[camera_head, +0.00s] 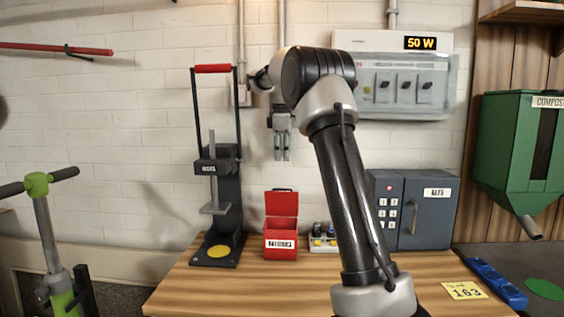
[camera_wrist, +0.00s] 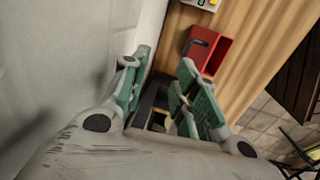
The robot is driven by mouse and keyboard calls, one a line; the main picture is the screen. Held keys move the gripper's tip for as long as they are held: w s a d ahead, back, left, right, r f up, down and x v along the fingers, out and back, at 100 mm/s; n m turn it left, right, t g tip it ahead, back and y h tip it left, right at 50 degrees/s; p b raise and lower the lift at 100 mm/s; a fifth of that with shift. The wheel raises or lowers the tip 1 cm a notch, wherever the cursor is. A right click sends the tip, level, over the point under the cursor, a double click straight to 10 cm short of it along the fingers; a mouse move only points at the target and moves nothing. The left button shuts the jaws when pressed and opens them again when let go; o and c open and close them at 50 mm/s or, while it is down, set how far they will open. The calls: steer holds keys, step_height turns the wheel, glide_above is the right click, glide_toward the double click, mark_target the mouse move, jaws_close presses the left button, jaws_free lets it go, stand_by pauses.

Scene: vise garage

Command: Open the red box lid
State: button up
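The red box (camera_head: 280,246) stands on the wooden workbench with a white label on its front. Its red lid (camera_head: 281,204) is raised, standing about upright at the back of the box. The open red box also shows in the wrist view (camera_wrist: 217,54), beyond my fingers, with a dark handle-like part beside it. My gripper (camera_head: 282,158) hangs above the lid with its fingers pointing down, apart from the lid in the picture. In the wrist view my gripper's (camera_wrist: 165,60) green-padded fingers are spread with nothing between them.
A black press (camera_head: 225,205) with a red handle stands left of the box. Small bottles in a holder (camera_head: 322,242) stand just right of it. A grey-blue safe (camera_head: 430,212) is further right. The white brick wall is close behind.

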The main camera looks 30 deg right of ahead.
steer(key=shift+s+a+r, duration=0.15)
steer(key=shift+a+r, duration=0.1)
steer(key=shift+r, duration=0.6)
steer(key=shift+c, duration=0.2)
steer(key=shift+a, duration=0.1)
steer(key=c, duration=0.4)
steer(key=shift+s+a+f+t, duration=0.1)
steer(key=shift+s+a+t, duration=0.1)
steer(key=shift+s+t, duration=0.1)
jaws_close()
steer(key=m+t+y, duration=0.1)
steer(key=t+y, duration=0.1)
steer(key=t, duration=0.2)
glide_above(283, 200)
steer(key=f, duration=1.1)
steer(key=shift+w+d+f, duration=0.2)
steer(key=shift+w+d, duration=0.05)
steer(key=shift+w, duration=0.05)
